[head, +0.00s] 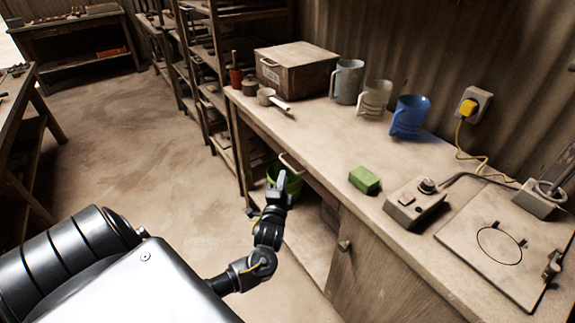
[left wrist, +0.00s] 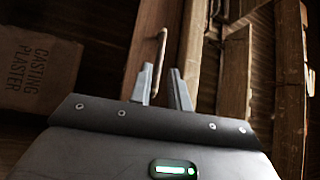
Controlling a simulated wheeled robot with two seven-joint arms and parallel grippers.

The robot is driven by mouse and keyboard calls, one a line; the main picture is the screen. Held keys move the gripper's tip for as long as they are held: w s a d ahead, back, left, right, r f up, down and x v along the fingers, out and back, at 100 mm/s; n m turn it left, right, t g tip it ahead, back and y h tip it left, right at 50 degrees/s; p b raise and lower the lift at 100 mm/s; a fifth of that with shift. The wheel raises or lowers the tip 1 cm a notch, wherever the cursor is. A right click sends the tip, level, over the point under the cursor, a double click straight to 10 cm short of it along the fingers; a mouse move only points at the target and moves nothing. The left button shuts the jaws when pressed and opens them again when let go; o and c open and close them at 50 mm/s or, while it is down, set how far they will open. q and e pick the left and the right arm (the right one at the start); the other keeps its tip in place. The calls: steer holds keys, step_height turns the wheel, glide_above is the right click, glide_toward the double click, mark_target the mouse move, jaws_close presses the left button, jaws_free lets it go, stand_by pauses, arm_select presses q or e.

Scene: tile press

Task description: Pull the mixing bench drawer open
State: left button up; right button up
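The mixing bench (head: 330,145) runs along the corrugated wall. Its drawer front lies under the worktop edge and looks flush with the bench. The pale bar handle (head: 291,162) sticks out from the drawer front and also shows in the left wrist view (left wrist: 161,48). My left gripper (head: 279,180) is at the bench front, just below the handle in the head view. In the left wrist view its two fingers (left wrist: 163,72) are apart, and the near end of the handle shows between them. I cannot tell whether they touch it. My right gripper is not in view.
A green bucket (head: 289,180) stands under the bench behind my left gripper. A sack marked casting plaster (left wrist: 38,70) shows at left in the wrist view. A wooden box (head: 297,68), mugs, a green block (head: 364,180) and a control box (head: 414,203) stand on top. Floor left is clear.

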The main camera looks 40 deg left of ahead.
mark_target(287, 164)
arm_select(q)
steer(key=x, duration=0.7)
steer(key=shift+w, duration=0.1)
steer(key=shift+c, duration=0.5)
jaws_close()
